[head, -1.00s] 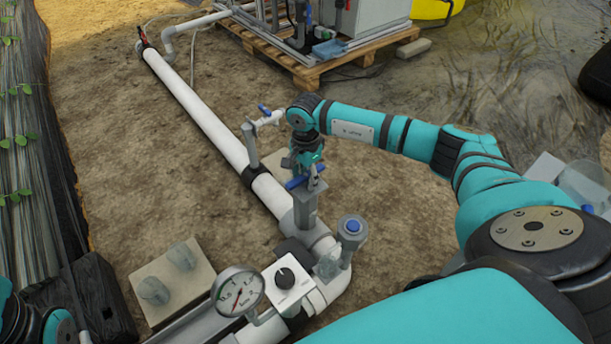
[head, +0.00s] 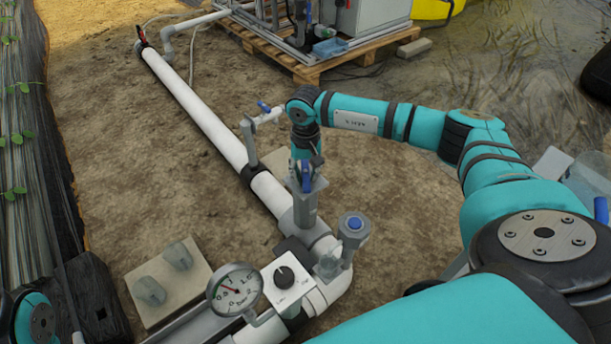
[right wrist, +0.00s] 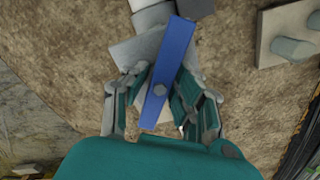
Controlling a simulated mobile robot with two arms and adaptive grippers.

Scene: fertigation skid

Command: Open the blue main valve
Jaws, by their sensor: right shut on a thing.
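The blue main valve has a blue lever handle (head: 306,178) on top of a grey valve body (head: 305,207) on the white pipe. In the head view the handle looks narrow and points mostly up and down the picture. In the right wrist view the long blue handle (right wrist: 172,62) runs nearly upright, tilted a little to the right. My right gripper (right wrist: 160,98) is shut on the handle, a finger on each side. In the head view my right gripper (head: 305,167) is above the valve and partly hidden by its own wrist. My left gripper is out of view.
A pressure gauge (head: 235,290) and a white box with a black knob (head: 285,278) stand in front of the valve. A blue-capped grey fitting (head: 353,228) is to its right. A small blue-handled tap (head: 264,108) stands behind. Bare soil lies around.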

